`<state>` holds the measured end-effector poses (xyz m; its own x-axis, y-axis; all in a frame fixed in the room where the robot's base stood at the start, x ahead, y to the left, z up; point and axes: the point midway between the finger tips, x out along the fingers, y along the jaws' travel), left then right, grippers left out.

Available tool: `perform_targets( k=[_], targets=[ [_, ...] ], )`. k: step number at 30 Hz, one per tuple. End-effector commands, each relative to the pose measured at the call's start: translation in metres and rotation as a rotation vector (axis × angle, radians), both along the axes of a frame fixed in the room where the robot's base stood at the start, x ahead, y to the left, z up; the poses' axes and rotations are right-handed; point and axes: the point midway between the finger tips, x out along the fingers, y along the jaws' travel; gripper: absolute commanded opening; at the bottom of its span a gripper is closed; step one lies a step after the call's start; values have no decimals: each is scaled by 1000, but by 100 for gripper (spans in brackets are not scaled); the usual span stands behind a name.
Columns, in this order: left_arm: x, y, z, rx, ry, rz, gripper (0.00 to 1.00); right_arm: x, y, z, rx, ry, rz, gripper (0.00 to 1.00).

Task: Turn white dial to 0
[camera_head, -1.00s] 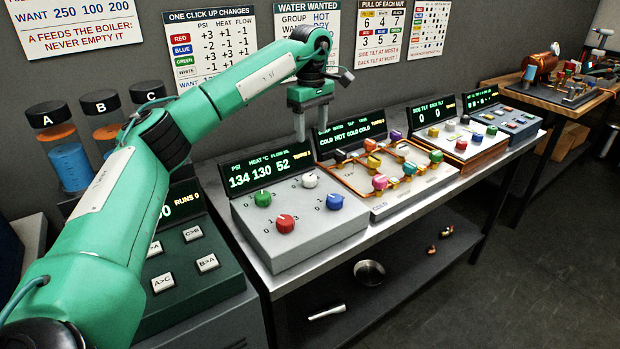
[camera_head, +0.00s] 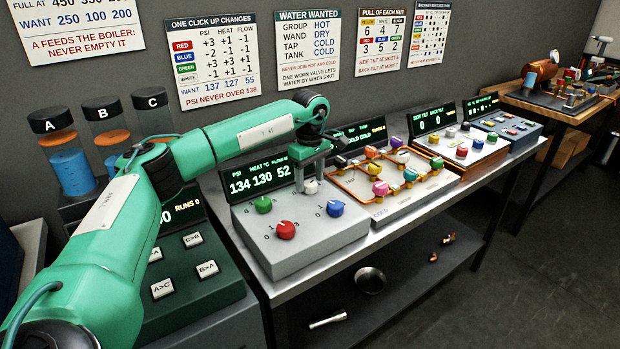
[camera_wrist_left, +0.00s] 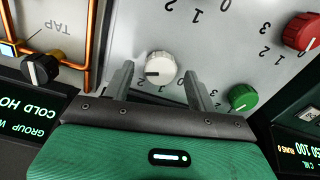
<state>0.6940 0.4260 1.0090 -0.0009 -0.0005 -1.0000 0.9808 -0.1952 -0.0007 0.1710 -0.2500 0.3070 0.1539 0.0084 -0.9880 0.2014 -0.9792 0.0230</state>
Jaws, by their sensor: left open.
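The white dial (camera_head: 311,186) is on the grey control box (camera_head: 262,247), at the back right of its top face, in the head view. In the left wrist view the white dial (camera_wrist_left: 160,67) shows a dark pointer line, with small numbers around it partly hidden. My left gripper (camera_head: 311,180) is over the white dial, pointing down. In the wrist view its two fingers (camera_wrist_left: 160,80) are apart, one on either side of the dial, with gaps to it. The display (camera_head: 257,178) reads 134 130 52. My right gripper is not in view.
The green dial (camera_head: 263,204), red dial (camera_head: 286,229) and blue dial (camera_head: 335,208) share the box. A valve panel (camera_head: 385,211) with orange pipes stands close to the right. A dark green button box (camera_head: 192,272) stands to the left.

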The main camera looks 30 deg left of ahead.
Motion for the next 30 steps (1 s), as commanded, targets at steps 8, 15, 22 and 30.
perform_targets(
  k=[8,15,22,30],
  targets=[
    [0,0,-9,0,-1,0,57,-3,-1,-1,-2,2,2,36],
    [0,0,-9,0,0,0,38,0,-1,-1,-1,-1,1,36],
    [0,0,-9,0,0,1,13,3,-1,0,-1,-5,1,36],
    [0,0,-8,0,1,54,13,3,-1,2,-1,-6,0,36]
  ],
)
